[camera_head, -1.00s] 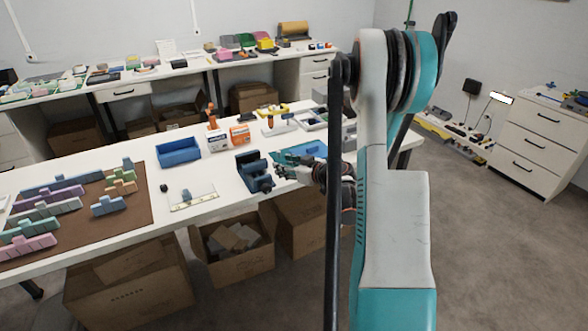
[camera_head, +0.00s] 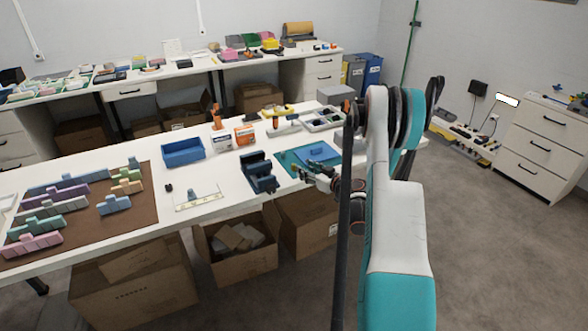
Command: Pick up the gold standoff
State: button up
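I cannot make out the gold standoff in this view; it is too small or hidden. My gripper (camera_head: 308,173) is over the front edge of the white table (camera_head: 222,190), beside the teal mat (camera_head: 292,158). A blue block-like part (camera_head: 318,151) lies on that mat, just behind my gripper. The fingers are small and dark here, and I cannot tell whether they are open or shut or hold anything. My arm covers the table's right end.
A dark blue vise-like fixture (camera_head: 258,172) stands left of my gripper. Behind are a blue bin (camera_head: 183,152), small boxes (camera_head: 245,136), a yellow-handled tool (camera_head: 277,112) and a compartment tray (camera_head: 314,124). Open cartons (camera_head: 240,262) stand under the table.

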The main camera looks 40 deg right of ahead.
aim_at(295, 165)
jog(key=w, duration=0.1)
jog(key=w+f+b, duration=0.1)
jog(key=w, duration=0.1)
jog(key=w+b, duration=0.1)
jog(key=w, duration=0.1)
jog(key=shift+a+f, duration=0.15)
jog(key=shift+a, duration=0.15)
jog(key=shift+w+b, duration=0.3)
jog(key=shift+w, duration=0.05)
jog(key=c, duration=0.9)
